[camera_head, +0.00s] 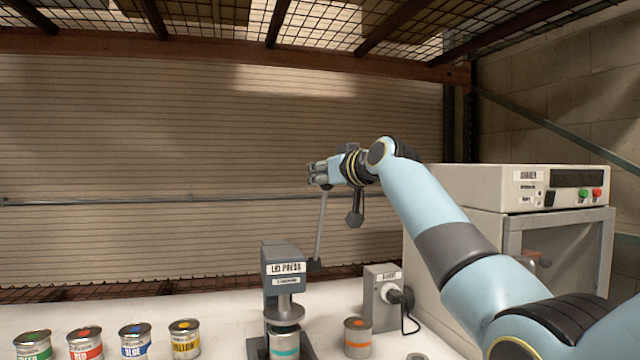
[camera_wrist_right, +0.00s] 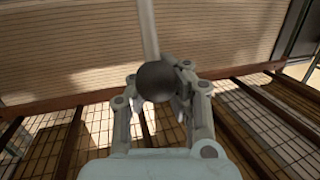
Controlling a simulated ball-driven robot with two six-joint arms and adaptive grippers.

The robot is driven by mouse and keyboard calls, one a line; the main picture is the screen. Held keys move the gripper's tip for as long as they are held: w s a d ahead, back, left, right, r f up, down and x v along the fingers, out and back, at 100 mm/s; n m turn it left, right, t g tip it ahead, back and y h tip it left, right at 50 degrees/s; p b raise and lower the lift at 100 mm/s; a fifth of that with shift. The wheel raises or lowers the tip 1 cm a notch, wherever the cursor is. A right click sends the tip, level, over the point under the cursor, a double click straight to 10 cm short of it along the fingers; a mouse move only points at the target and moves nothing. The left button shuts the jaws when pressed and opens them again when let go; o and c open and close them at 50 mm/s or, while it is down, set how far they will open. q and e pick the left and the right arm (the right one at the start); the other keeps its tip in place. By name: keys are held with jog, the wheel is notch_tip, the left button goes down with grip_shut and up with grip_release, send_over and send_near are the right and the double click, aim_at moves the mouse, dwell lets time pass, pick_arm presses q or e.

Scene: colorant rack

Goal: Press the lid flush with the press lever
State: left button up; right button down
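The lid press (camera_head: 284,265) stands on the white bench. A can with a teal band (camera_head: 284,343) sits under its press head; the can's lid is hidden there. The press lever (camera_head: 320,228) stands nearly upright, rising from the press's right side. My right gripper (camera_head: 318,173) is at the lever's top. In the right wrist view the lever's dark ball knob (camera_wrist_right: 156,81) lies between the fingers of my right gripper (camera_wrist_right: 160,85), which appear closed on it. The lever rod extends beyond the knob in that view. My left gripper is not in view.
Several paint cans, including a blue one (camera_head: 135,341) and a yellow one (camera_head: 185,340), line the bench at left. An orange-banded can (camera_head: 357,338) and a grey box with a plug (camera_head: 382,296) stand right of the press. A large machine (camera_head: 500,190) stands farther right.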

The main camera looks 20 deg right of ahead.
jog(key=shift+w+d+f, duration=0.15)
jog(key=shift+d+f, duration=0.15)
jog(key=shift+f, duration=0.3)
dwell(0.7)
jog(key=c, duration=2)
grip_release()
jog(key=o, duration=1)
jog(key=shift+w+d, duration=0.2)
jog(key=shift+d, duration=0.2)
jog(key=shift+o, duration=0.2)
jog(key=shift+s+a+r, duration=0.1)
jog(key=shift+a+r, duration=0.05)
jog(key=shift+r, duration=0.05)
jog(key=shift+s, duration=0.2)
jog(key=v, duration=1.1)
jog(key=shift+s, duration=0.2)
jog(key=shift+c, duration=0.3)
